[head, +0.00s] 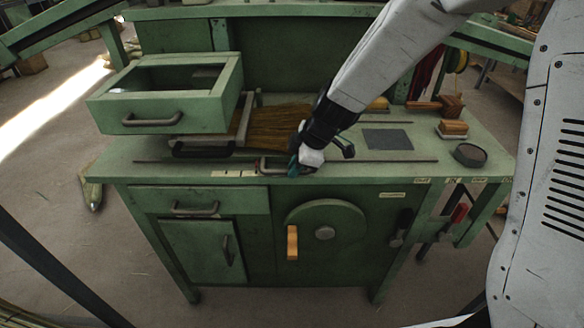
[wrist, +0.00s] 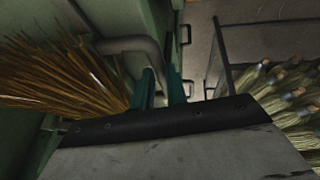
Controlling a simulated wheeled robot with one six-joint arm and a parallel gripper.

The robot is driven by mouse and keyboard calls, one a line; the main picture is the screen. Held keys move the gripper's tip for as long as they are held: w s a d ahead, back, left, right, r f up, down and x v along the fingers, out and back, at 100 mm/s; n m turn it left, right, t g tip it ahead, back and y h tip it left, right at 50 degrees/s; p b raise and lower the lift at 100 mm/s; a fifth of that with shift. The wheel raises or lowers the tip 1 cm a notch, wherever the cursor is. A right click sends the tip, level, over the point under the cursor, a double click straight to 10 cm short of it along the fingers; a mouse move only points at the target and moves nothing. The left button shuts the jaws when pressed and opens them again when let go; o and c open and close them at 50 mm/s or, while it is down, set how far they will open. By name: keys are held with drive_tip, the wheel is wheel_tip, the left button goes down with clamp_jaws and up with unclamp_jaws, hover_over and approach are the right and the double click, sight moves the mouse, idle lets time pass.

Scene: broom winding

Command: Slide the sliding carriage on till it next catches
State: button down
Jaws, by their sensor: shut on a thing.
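A grey bent-bar handle (wrist: 128,44) runs between my fingers in the wrist view. My gripper (head: 297,167), with teal fingers that also show in the wrist view (wrist: 161,88), is shut on the handle at the carriage's right end. The fingers and wrist hide part of the carriage. Broom bristles (head: 278,127) lie flat behind it and also show in the wrist view (wrist: 60,75).
A raised green drawer box (head: 118,110) stands at the left of the green bench (head: 455,165). A dark plate (head: 387,139), wooden blocks (head: 452,106) and a round dark disc (head: 470,154) lie to the right. The front edge right of my gripper looks clear.

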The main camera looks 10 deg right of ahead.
drive_tip(key=c, duration=1.4)
unclamp_jaws()
drive_tip(key=v, duration=0.7)
drive_tip(key=shift+d+r, duration=0.15)
drive_tip(key=shift+r, duration=0.2)
drive_tip(key=shift+s, duration=0.1)
